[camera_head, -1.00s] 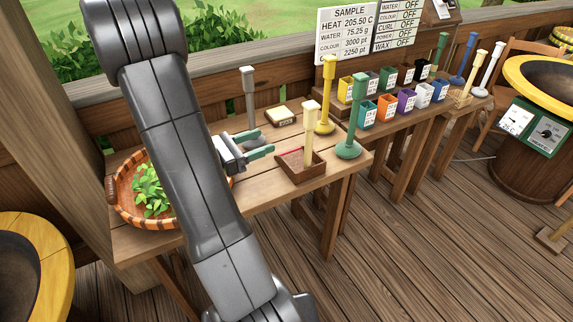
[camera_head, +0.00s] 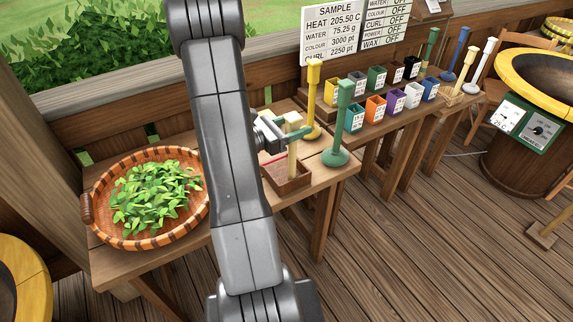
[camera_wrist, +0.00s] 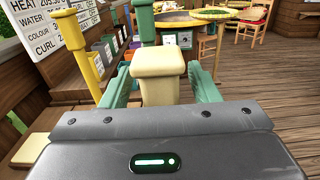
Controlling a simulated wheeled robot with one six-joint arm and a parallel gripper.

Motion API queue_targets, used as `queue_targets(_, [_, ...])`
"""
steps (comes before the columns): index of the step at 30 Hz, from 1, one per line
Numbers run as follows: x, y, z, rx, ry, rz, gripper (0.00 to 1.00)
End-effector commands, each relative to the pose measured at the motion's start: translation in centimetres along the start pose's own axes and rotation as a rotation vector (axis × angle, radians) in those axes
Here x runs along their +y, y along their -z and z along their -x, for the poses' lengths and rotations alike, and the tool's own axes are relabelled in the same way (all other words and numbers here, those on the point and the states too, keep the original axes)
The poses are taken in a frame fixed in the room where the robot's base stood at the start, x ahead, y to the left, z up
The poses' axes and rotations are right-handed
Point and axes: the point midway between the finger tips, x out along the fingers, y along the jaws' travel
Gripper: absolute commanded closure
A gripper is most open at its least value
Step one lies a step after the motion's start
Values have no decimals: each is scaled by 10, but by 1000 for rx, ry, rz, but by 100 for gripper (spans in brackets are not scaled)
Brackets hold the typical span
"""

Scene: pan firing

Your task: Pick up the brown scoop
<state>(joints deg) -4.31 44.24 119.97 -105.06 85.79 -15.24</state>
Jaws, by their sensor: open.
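The brown scoop (camera_head: 288,183) is a square, tray-like box with a cream upright handle (camera_head: 293,160). It stands on the near right part of the wooden table. My gripper (camera_head: 298,127) has green fingers and is level with the top part of the handle. In the wrist view the handle's cream top (camera_wrist: 157,72) stands between the two open fingers (camera_wrist: 160,92), with the left finger close beside it. I cannot tell if either finger touches it. The scoop's box is hidden in the wrist view.
A round basket of leaves (camera_head: 105,232) is at the left. Several coloured boxes (camera_head: 375,108) line the back shelf.

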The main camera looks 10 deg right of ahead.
Motion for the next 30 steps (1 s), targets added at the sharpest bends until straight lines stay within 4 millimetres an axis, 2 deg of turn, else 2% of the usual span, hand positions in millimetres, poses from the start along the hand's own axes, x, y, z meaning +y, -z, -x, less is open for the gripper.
queue_targets(4, [0,0,-11,0,1,1,45])
queue_targets(12, [0,0,-13,0,0,0,45])
queue_targets(14, [0,0,-13,0,0,0,54])
queue_targets(21, [0,0,-12,0,0,0,100])
queue_targets(30, [0,-1,-12,-1,0,-1,100])
